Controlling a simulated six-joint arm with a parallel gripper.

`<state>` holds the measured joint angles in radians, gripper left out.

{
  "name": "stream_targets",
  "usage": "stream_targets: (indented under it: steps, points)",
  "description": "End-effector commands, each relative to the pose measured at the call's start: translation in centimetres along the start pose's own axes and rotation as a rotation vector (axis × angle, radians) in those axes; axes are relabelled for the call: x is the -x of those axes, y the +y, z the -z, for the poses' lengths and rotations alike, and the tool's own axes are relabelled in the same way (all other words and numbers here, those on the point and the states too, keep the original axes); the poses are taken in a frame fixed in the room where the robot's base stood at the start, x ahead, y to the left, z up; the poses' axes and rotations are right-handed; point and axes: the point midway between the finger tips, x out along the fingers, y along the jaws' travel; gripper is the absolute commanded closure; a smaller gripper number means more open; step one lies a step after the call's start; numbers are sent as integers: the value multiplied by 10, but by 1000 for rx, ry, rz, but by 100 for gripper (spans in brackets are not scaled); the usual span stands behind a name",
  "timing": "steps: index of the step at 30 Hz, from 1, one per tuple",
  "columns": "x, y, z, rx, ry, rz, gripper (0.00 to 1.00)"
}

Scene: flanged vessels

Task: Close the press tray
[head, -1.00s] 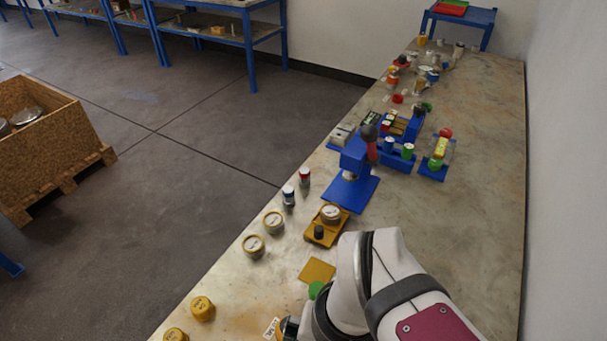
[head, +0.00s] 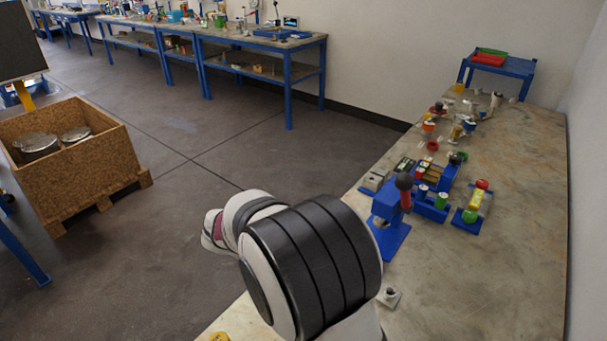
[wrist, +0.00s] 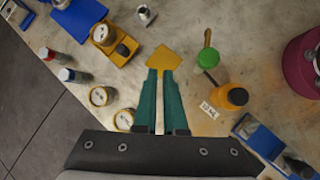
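The press tray (wrist: 91,54) is an orange slide in the wrist view, upper left, beside the blue base of the press (wrist: 82,20). It carries a round tin (wrist: 103,34) and a black knob (wrist: 122,50). The tray stands out from the press base. In the head view the blue press (head: 388,212) with its dark ball-topped lever shows, but my arm hides the tray. My gripper (wrist: 164,72) has two teal fingers with a narrow empty gap between them. It is above the bench, to the right of and below the tray in the wrist view, apart from it.
A flat orange plate (wrist: 164,59) lies just beyond the fingertips. A green-topped item (wrist: 207,58) and an orange bottle (wrist: 234,97) are to the right. Several tins, including one (wrist: 99,96), lie left of the fingers. The bench's right side (head: 500,250) is clear.

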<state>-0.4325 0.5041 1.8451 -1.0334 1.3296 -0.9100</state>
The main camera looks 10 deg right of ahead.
Motion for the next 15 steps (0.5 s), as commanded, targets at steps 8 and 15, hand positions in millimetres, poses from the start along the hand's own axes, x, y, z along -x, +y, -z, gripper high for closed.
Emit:
stream_targets:
  steps: [8, 15]
  points:
    - [-24, 39, 74, 476, -135, -169, 100]
    - [-68, 46, 68, 473, -135, -164, 100]
